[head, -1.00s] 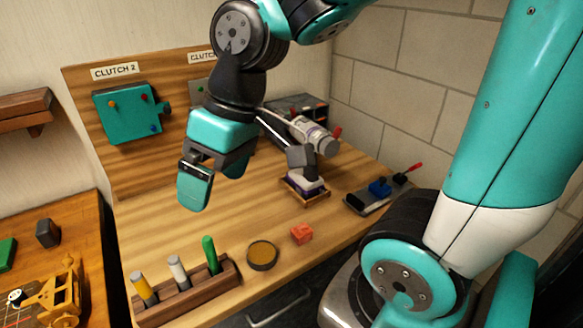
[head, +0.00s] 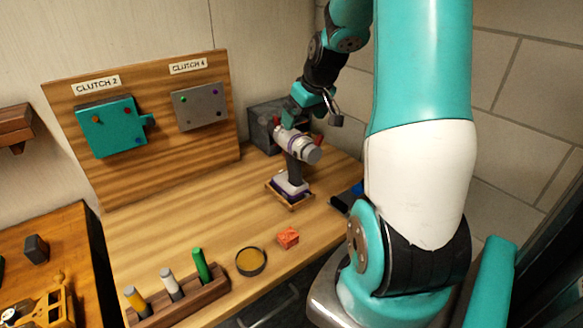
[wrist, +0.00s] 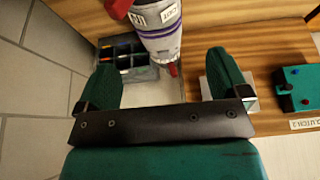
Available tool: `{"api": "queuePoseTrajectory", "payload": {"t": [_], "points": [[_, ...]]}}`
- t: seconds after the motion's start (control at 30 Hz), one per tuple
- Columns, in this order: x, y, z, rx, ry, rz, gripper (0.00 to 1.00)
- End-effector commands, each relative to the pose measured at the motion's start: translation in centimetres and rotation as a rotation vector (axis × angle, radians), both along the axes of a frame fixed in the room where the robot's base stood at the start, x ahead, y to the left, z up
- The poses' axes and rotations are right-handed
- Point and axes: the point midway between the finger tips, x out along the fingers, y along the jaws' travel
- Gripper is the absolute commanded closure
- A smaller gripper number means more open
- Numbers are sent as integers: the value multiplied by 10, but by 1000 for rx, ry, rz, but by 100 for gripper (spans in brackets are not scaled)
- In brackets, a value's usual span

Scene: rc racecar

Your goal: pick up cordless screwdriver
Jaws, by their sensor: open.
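The cordless screwdriver (head: 295,144), white and grey with a purple band and a dark handle, stands upright on a small wooden-edged base on the bench. My gripper (head: 300,112) is just above and behind its body in the head view, partly hidden by the screwdriver. In the wrist view the screwdriver (wrist: 158,36) lies ahead at the top centre, its end reaching between the two spread green fingertips (wrist: 161,62). The fingers are open and hold nothing. I cannot tell if either finger touches it.
A grey bin (head: 262,126) stands behind the screwdriver, near the wall. A board with a teal clutch box (head: 110,130) and a grey plate (head: 200,106) stands at the back left. An orange-red block (head: 288,238), a round dish (head: 250,262) and a marker rack (head: 185,302) line the front.

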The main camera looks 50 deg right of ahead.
Motion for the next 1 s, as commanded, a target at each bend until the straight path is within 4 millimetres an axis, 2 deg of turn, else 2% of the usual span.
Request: {"api": "queuePoseTrajectory", "payload": {"t": [0.1,0.2,0.47,0.73,1.0], "points": [[8,-1,-20,3,4,1,6],[13,-2,-31,2,2,1,6],[21,-5,-46,3,2,2,6],[36,-10,-77,2,2,1,6],[38,-11,-84,-1,-1,1,6]]}}
